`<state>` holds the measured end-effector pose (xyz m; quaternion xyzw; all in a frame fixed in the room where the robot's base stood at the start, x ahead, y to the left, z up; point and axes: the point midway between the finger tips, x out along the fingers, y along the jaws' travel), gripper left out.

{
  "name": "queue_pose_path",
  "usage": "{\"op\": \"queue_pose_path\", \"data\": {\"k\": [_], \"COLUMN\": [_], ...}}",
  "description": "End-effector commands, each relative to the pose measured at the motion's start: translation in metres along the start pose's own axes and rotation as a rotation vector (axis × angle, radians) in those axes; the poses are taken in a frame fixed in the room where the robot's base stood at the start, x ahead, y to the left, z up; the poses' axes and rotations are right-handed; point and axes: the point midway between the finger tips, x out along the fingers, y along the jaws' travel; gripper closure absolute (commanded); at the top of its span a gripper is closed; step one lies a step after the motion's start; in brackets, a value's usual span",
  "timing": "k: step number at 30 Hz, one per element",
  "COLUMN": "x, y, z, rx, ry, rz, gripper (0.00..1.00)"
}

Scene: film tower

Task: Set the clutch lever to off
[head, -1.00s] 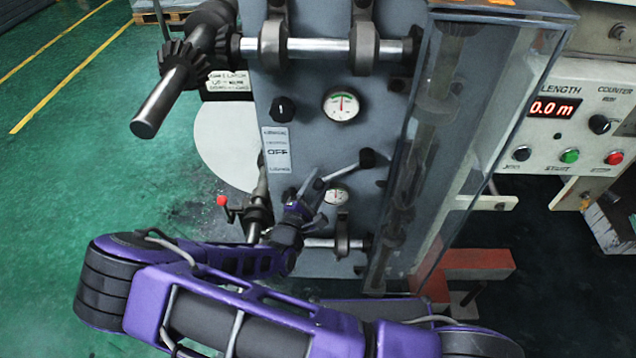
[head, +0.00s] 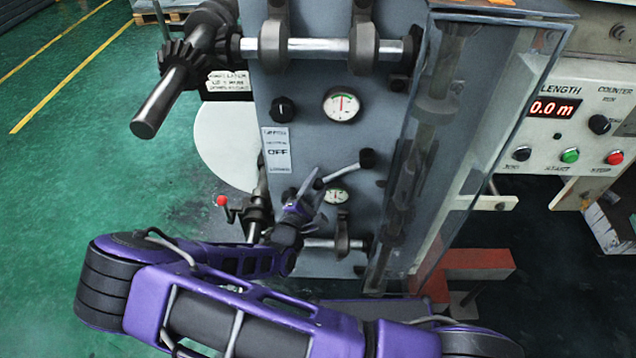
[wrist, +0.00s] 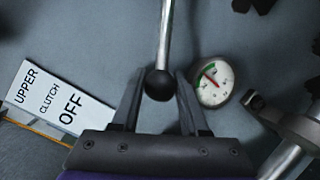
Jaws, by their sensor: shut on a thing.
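The clutch lever (head: 340,172) is a silver rod on the grey machine panel. It slants down and left from a dark pivot to its knob end at my gripper (head: 310,193). In the wrist view the lever's black ball knob (wrist: 160,85) sits between the two fingers of my gripper (wrist: 159,76), with the rod running up out of frame. My gripper is shut on this knob. A white label (wrist: 58,97) reading "UPPER CLUTCH OFF" is at the left of the wrist view. It also shows in the head view (head: 277,150), up and left of my gripper.
A small gauge (wrist: 212,83) lies just right of my fingers. Below the lever a horizontal shaft (head: 320,243) crosses the panel. A red-knobbed handle (head: 222,201) stands out at left. A clear guard (head: 470,130) borders the panel at right. A larger gauge (head: 341,104) is above.

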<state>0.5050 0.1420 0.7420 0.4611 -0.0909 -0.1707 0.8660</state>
Motion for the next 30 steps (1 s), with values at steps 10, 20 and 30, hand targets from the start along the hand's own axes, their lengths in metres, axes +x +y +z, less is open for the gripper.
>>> {"op": "queue_pose_path", "data": {"k": [10,20,30], "x": [-0.001,-0.002,-0.005], "y": [-0.001,0.012,0.042], "z": [0.000,0.003,0.012], "rx": [0.000,0.057,0.263], "ry": [0.001,0.012,0.054], "rz": [-0.001,-0.019,-0.084], "gripper": [1.00,1.00,1.00]}}
